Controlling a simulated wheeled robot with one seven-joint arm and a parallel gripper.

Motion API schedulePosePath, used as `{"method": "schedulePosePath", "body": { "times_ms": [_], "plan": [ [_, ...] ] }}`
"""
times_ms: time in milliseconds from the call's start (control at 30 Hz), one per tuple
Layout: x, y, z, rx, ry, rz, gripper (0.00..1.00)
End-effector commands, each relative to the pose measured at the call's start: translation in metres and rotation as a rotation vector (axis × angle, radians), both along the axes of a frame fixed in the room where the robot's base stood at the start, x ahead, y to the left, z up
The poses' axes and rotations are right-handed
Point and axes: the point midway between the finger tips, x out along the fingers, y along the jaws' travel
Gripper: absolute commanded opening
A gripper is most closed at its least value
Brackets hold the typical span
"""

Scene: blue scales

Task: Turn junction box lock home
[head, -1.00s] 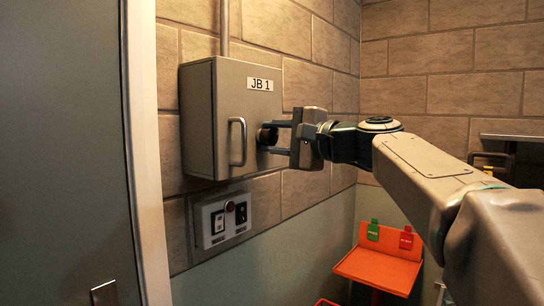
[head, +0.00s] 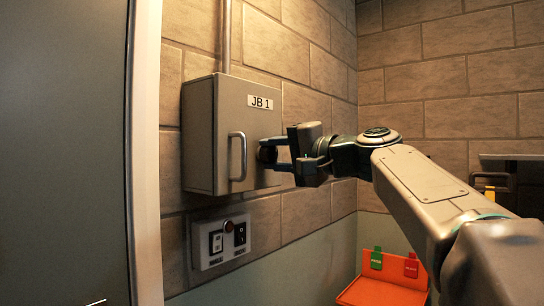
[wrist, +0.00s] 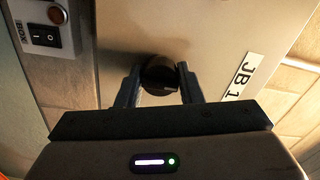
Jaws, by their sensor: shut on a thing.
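The grey junction box (head: 208,130) labelled JB 1 is mounted on the block wall, its door closed. Its dark round lock knob (head: 266,153) is on the right side of the door, partly hidden by my fingers. In the wrist view the black knob (wrist: 160,74) sits between the two fingertips. My gripper (head: 275,154) is shut on the lock knob; it also shows in the wrist view (wrist: 158,88). A vertical bar handle (head: 238,156) is on the door, left of the knob.
A switch panel (head: 203,258) with two rocker switches and a round lamp is below the box; it also shows in the wrist view (wrist: 62,38). An orange tray (head: 375,293) with green and red tags stands low at the right. A door and frame (head: 145,150) are on the left.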

Motion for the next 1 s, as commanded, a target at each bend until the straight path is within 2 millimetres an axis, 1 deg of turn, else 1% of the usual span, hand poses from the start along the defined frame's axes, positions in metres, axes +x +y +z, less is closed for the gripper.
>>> {"method": "schedulePosePath", "body": {
  "times_ms": [167,200,267,300,567,667,767,1000],
  "plan": [
    [0.001,-0.001,-0.001,-0.002,0.000,-0.002,0.11],
    [0.001,-0.001,-0.001,-0.001,0.001,-0.002,0.36],
    [0.000,-0.001,-0.001,-0.001,0.001,-0.002,0.53],
    [0.000,-0.001,-0.001,-0.001,0.001,-0.002,0.55],
    [0.000,0.000,0.000,-0.001,0.001,0.000,0.55],
    [-0.004,-0.005,0.000,-0.001,0.000,-0.001,0.55],
    [-0.013,-0.016,0.000,0.000,0.000,-0.002,0.55],
    [-0.046,-0.060,0.000,0.000,0.000,-0.003,0.55]
  ]
}}
